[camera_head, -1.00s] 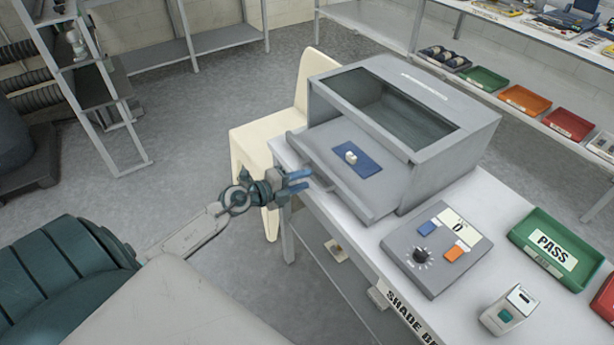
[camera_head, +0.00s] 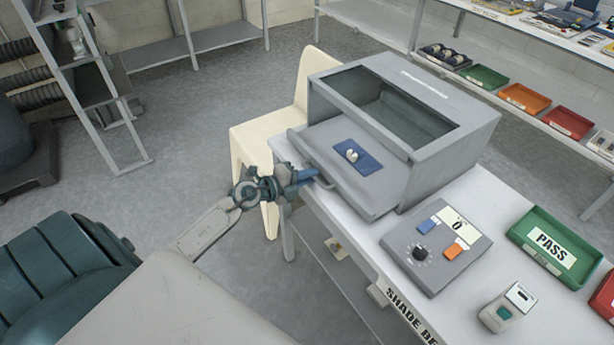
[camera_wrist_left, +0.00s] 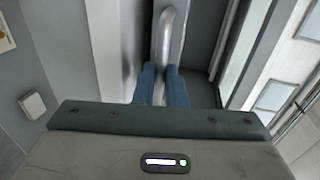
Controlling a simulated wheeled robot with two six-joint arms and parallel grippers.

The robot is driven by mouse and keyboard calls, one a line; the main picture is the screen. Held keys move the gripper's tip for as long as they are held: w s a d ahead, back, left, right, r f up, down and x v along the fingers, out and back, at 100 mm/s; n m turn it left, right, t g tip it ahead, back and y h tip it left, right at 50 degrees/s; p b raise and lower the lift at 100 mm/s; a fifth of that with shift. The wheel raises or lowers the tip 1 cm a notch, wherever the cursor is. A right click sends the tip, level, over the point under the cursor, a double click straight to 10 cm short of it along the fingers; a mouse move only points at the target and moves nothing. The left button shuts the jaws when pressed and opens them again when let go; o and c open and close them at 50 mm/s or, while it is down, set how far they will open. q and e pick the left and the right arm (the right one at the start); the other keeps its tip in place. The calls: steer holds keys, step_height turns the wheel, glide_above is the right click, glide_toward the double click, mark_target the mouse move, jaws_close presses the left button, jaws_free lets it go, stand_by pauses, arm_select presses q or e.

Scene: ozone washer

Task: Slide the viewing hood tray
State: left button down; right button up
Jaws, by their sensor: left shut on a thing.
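The grey viewing hood (camera_head: 405,115) stands on the white bench with a dark window in its sloped top. Its grey tray (camera_head: 385,195) sticks out of the front, toward my left arm. A blue pad (camera_head: 371,165) with a small white piece (camera_head: 351,155) lies on the tray. My left gripper (camera_head: 312,175) is at the tray's front edge, its blue fingers shut on the tray handle (camera_head: 325,180). In the left wrist view the blue fingers (camera_wrist_left: 161,85) close around the grey bar of the handle (camera_wrist_left: 166,40). My right gripper is not in view.
A control box (camera_head: 437,248) with a knob and buttons sits right of the hood. A green PASS tray (camera_head: 522,232) and a small handheld device (camera_head: 506,308) are further right. A cream chair (camera_head: 258,140) stands behind the bench's left end.

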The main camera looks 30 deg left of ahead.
mark_target(322, 170)
arm_select(q)
steer(key=w, duration=0.1)
steer(key=w+d+p, duration=0.1)
steer(key=w, duration=0.1)
steer(key=shift+w+d+r+p, duration=0.15)
steer(key=shift+w+d+p, duration=0.05)
steer(key=shift+p, duration=0.1)
steer(key=shift+w+d, duration=0.1)
steer(key=shift+w, duration=0.1)
steer(key=shift+s, duration=0.1)
steer(key=c, duration=1.5)
jaws_free()
steer(key=b+v, duration=0.1)
steer(key=v, duration=0.9)
steer(key=shift+s+a, duration=0.25)
steer(key=shift+s, duration=0.05)
steer(key=shift+c, duration=0.2)
